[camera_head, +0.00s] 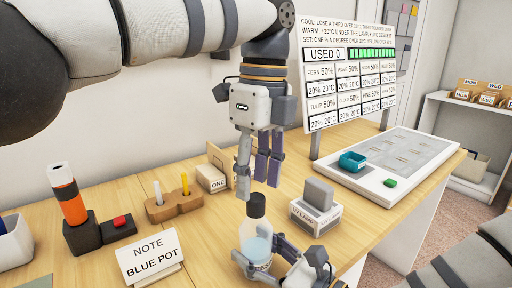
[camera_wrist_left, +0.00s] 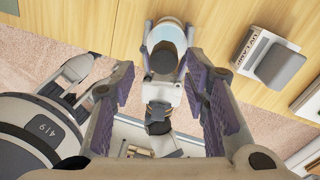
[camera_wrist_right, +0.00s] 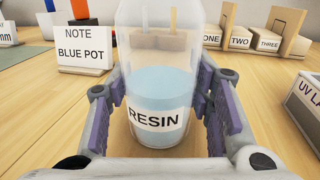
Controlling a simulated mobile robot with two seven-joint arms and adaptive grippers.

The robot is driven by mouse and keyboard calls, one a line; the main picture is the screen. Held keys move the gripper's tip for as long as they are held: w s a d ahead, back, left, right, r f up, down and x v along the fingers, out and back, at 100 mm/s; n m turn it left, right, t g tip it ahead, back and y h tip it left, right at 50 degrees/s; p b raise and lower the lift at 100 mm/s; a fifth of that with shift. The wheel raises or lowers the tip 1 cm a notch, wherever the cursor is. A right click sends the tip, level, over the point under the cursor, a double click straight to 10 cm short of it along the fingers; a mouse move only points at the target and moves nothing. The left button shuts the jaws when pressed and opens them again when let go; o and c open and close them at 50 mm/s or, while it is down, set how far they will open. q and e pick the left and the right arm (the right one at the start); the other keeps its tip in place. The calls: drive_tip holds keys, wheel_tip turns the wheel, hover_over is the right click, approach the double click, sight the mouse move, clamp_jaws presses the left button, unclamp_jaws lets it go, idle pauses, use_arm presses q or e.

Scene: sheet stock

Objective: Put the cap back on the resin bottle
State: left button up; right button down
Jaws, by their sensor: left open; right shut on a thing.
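The clear resin bottle (camera_head: 256,245) stands upright at the table's front edge, with pale blue liquid inside. Its RESIN label shows in the right wrist view (camera_wrist_right: 155,118), where its top is cut off. A dark cap (camera_head: 256,206) is on top of the bottle; whether it is fully seated I cannot tell. It also shows in the left wrist view (camera_wrist_left: 163,58). My right gripper (camera_head: 262,262) is shut on the bottle's body, one finger on each side. My left gripper (camera_head: 259,187) is open and empty, pointing down just above the cap.
A UV lamp box (camera_head: 316,215) stands close right of the bottle. A NOTE BLUE POT card (camera_head: 150,257) and a wooden holder (camera_head: 174,205) stand left. Numbered blocks (camera_head: 212,178) are behind.

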use_arm(q)
drive_tip(key=n, duration=0.4)
drive_tip(key=shift+r, duration=0.4)
drive_tip(key=n, duration=0.4)
drive_tip(key=shift+r, duration=0.3)
drive_tip(key=n, duration=0.4)
drive_tip(key=shift+r, duration=0.35)
drive_tip(key=n, duration=0.4)
drive_tip(key=shift+r, duration=0.3)
drive_tip(key=n, duration=0.3)
drive_tip(key=r+n, duration=0.1)
drive_tip(key=n, duration=0.2)
drive_tip(key=shift+r+n+t+h, duration=0.15)
drive_tip(key=shift+n+t+h, duration=0.15)
drive_tip(key=shift+n, duration=0.1)
drive_tip(key=n, duration=0.5)
drive_tip(key=shift+r, duration=0.4)
